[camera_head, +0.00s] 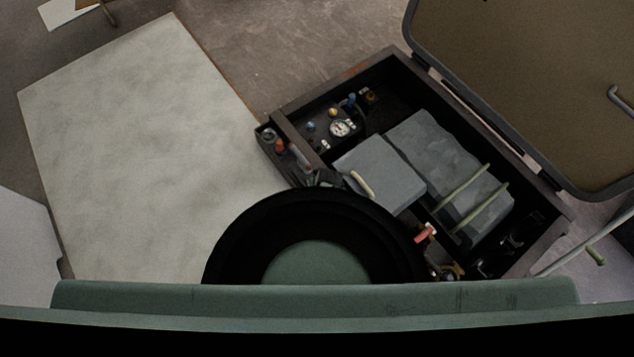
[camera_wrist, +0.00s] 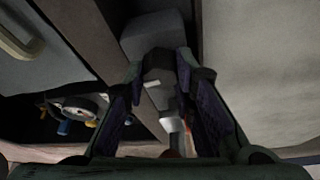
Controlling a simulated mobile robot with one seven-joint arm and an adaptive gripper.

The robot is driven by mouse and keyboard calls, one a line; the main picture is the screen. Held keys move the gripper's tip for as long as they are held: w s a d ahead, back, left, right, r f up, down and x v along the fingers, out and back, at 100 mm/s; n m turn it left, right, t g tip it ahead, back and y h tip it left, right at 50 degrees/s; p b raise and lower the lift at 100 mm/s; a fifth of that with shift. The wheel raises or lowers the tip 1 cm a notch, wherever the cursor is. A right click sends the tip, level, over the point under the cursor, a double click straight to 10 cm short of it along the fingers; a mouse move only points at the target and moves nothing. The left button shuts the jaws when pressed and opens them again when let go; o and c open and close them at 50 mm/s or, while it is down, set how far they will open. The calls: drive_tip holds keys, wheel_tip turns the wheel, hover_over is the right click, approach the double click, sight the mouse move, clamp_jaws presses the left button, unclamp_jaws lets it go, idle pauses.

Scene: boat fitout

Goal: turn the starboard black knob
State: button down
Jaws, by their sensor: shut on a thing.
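The black knob (camera_wrist: 158,62) is in the upper middle of the wrist view, at a grey block-like fitting. My gripper (camera_wrist: 160,75) is closed around it, with a finger on either side. In the head view my own arm covers most of the gripper and the knob, so I cannot make out the grip there. The knob's turned angle cannot be told.
The open compartment (camera_head: 375,67) holds a white gauge (camera_head: 340,128), a grey box (camera_head: 385,168) with a beige handle (camera_head: 362,184), and a strapped grey bundle (camera_head: 430,150). A red knob (camera_head: 280,146) sits outside its left wall. A raised lid (camera_head: 530,80) stands at right.

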drive_tip(key=shift+m+h, duration=0.3)
drive_tip(key=shift+m, duration=0.2)
drive_tip(key=c, duration=1.3)
unclamp_jaws()
drive_tip(key=shift+c, duration=0.2)
drive_tip(key=v, duration=1.2)
drive_tip(key=shift+s, duration=0.1)
